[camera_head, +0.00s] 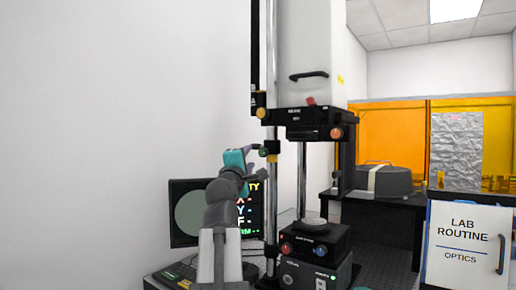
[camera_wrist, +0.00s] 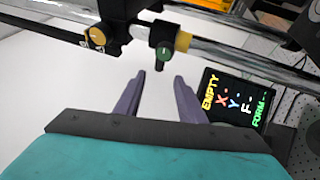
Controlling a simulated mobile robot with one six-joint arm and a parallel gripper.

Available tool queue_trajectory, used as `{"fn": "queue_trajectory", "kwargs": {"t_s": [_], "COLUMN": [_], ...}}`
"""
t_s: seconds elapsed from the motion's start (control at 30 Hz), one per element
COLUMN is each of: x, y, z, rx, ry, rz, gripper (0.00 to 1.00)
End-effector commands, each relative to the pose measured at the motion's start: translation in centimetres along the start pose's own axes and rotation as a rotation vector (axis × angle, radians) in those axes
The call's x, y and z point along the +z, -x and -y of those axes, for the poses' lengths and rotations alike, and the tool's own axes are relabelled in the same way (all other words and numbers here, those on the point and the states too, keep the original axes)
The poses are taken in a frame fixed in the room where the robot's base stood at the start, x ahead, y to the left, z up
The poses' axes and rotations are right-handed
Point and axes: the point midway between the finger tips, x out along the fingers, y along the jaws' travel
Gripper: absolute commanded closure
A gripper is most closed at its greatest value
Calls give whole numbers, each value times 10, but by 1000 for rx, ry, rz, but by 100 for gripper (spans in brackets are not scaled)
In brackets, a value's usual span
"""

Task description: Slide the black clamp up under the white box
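The black clamp (camera_head: 272,148) with a green knob sits on the bright upright column, a short way below the white box (camera_head: 308,60) and its black underside. In the wrist view the clamp (camera_wrist: 163,36) is just beyond my fingertips, with a short dark stub pointing toward the space between them. My gripper (camera_wrist: 159,77) is open and empty, its two purple-grey fingers apart. In the head view my gripper (camera_head: 258,164) is beside the column at about clamp height, partly hidden by my own arm.
A yellow-knobbed black bracket (camera_wrist: 97,37) is near the clamp along the column. The monitor (camera_head: 187,212) stands behind my arm at left. The black stage base (camera_head: 312,245) is at the column's foot. The left wall side is clear.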

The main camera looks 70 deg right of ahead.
Motion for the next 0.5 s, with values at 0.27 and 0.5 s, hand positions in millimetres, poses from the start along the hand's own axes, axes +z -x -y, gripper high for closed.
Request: {"fn": "queue_trajectory", "kwargs": {"t_s": [0.27,0.5], "x": [0,0], "y": [-19,-42], "z": [-1,0], "rx": [0,-1], "ry": [0,0], "rz": [0,0], "gripper": [64,64]}}
